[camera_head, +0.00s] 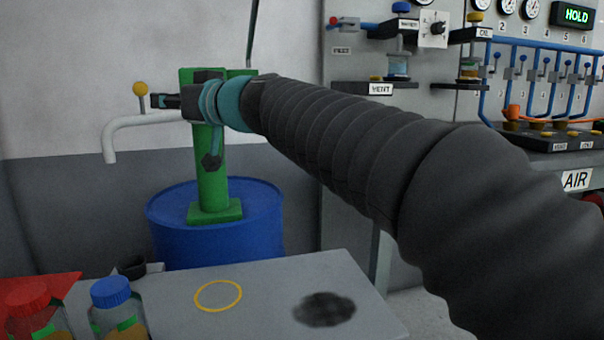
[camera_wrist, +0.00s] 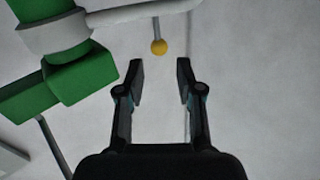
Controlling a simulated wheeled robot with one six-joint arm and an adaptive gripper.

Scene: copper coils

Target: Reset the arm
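In the head view my gripper (camera_head: 158,101) is at the left end of my dark ribbed arm, in front of a green post (camera_head: 212,160). A yellow ball knob (camera_head: 140,88) on a thin stem is just left of the fingers, above a white pipe. In the wrist view the yellow knob (camera_wrist: 159,47) appears beyond the fingertips, between them. I cannot tell how far it is from them.
The green post stands on a blue drum (camera_head: 218,235). A grey table (camera_head: 270,275) in front has a yellow ring (camera_head: 218,295) and a dark patch (camera_head: 324,309). Bottles with red (camera_head: 27,299) and blue (camera_head: 110,291) caps stand lower left. A gauge and valve panel (camera_head: 455,65) is at the right.

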